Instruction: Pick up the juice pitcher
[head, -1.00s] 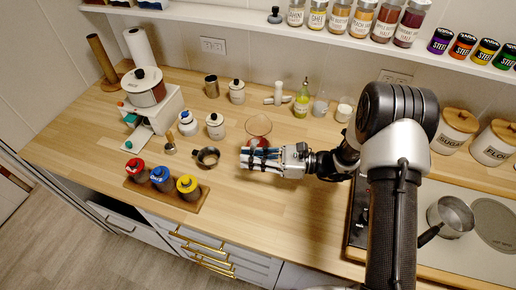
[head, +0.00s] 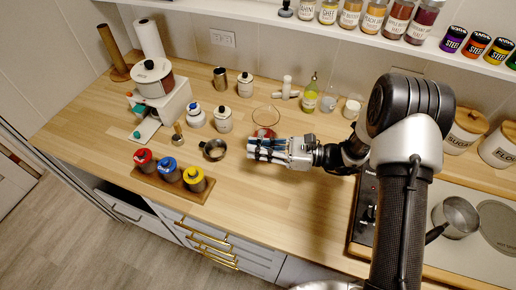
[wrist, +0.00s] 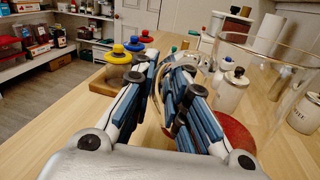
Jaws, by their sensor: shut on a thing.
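The juice pitcher (head: 264,118) is a clear glass vessel with red juice low inside. It stands upright on the wooden counter, just behind my gripper in the head view. In the wrist view the pitcher (wrist: 240,138) fills the right side, its clear wall rising past the top right and the red juice at its bottom. My gripper (head: 252,149) reaches in from the right, low and level beside the pitcher. In the wrist view its fingers (wrist: 166,78) are closed around a curved clear part, which looks like the pitcher's handle. The fingers partly hide the grip and the pitcher's lower front.
A dark round cup (head: 213,150) stands left of my gripper. A wooden tray (head: 172,190) with red, blue and yellow lidded jars is farther left. White canisters (head: 223,119) and an oil bottle (head: 310,96) stand behind.

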